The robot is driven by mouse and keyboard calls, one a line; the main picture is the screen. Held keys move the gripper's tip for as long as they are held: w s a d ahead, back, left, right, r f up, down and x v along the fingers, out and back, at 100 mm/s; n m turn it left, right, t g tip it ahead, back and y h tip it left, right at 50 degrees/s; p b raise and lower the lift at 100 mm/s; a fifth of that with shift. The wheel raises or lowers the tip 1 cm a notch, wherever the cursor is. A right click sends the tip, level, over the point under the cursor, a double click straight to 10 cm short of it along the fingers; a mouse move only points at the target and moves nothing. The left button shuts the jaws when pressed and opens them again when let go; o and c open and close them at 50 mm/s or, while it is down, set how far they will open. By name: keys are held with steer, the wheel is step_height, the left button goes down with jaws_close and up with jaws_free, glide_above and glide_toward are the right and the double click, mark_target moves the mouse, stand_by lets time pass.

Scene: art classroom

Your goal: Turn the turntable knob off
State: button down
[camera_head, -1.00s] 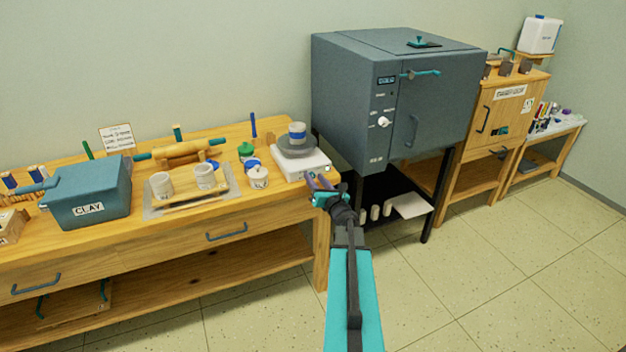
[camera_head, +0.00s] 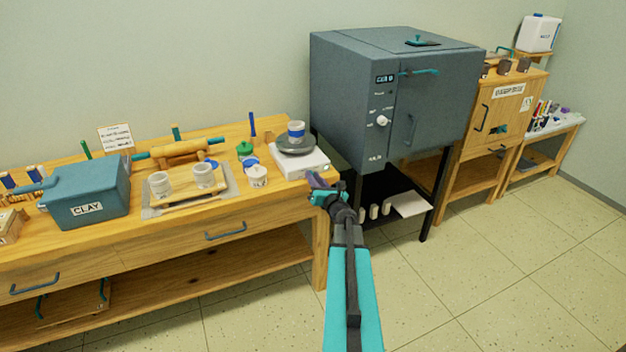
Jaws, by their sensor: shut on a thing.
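The turntable (camera_head: 312,164) is a white box with a dark grey round plate (camera_head: 296,147) on top, at the right end of the wooden workbench. A white cup with a blue band (camera_head: 296,131) stands on the plate. My gripper (camera_head: 314,181) is at the front face of the turntable, near its lower edge. Its purple-grey fingers are shut on what appears to be the turntable knob. The knob is small and mostly hidden by the fingers, so its setting cannot be read.
A large blue-grey kiln (camera_head: 350,110) on a black stand is close to the right of my gripper. The floor in front is clear.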

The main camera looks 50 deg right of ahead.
steer(key=shift+w+a+n+b, duration=0.1)
steer(key=shift+w+n+b, duration=0.1)
steer(key=shift+n+b, duration=0.9)
steer(key=n+b, duration=0.6)
steer(key=b, duration=0.4)
steer(key=shift+w+a+r+b, duration=0.1)
steer(key=shift+a+b, duration=0.05)
steer(key=shift+b, duration=0.25)
steer(key=shift+n, duration=0.4)
steer(key=c, duration=1.6)
jaws_free()
